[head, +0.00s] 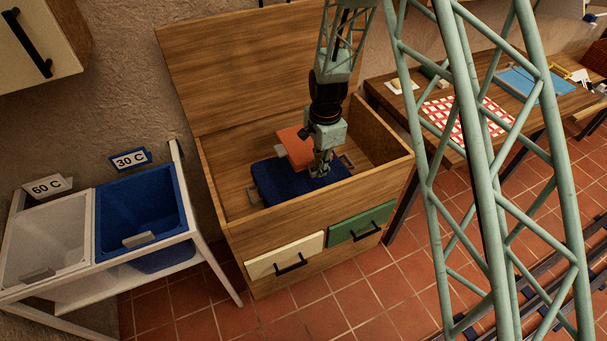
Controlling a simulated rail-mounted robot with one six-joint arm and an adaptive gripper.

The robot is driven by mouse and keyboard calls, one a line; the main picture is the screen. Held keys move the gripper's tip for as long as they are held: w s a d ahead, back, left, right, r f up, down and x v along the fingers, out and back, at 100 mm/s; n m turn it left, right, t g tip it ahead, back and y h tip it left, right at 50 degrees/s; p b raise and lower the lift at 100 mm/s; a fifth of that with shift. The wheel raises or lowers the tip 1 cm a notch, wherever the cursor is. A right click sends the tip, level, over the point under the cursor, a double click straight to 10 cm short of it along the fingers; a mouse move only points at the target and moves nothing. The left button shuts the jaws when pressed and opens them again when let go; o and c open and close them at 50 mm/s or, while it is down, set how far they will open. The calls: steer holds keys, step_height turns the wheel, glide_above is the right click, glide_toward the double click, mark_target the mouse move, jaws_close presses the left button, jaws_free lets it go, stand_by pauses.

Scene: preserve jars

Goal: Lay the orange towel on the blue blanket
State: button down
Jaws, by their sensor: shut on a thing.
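The orange towel (294,148) is a folded block inside the open wooden chest (225,185), partly hidden behind my gripper. The blue blanket (280,188) lies folded on the chest floor, in front of and below the towel. My gripper (322,172) points down into the chest. It is shut on the orange towel, at the towel's right side; the fingertips are small and dark here. The towel overlaps the far edge of the blanket in the picture. I cannot tell whether it touches the blanket or hangs just above it.
The chest lid (245,65) stands open behind. The chest front has a cream drawer (268,262) and a green drawer (360,226). A 60 C bin (50,245) and blue 30 C bin (140,205) stand left. A table with a red checked cloth (467,118) is right.

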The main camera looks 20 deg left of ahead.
steer(key=shift+f+b, duration=0.35)
steer(key=shift+f, duration=2.75)
steer(key=shift+f, duration=1.9)
steer(key=shift+f+b, duration=0.1)
steer(key=shift+b, duration=0.25)
steer(key=c, duration=2.9)
jaws_free()
steer(key=shift+o, duration=0.4)
steer(key=shift+r, duration=0.2)
steer(key=shift+s+d+r+p, duration=0.1)
steer(key=shift+r+p, duration=0.35)
steer(key=shift+r, duration=2.5)
steer(key=shift+s+r+p, duration=0.1)
steer(key=shift+r+p, duration=0.3)
steer(key=shift+r, duration=2.55)
steer(key=shift+w, duration=0.1)
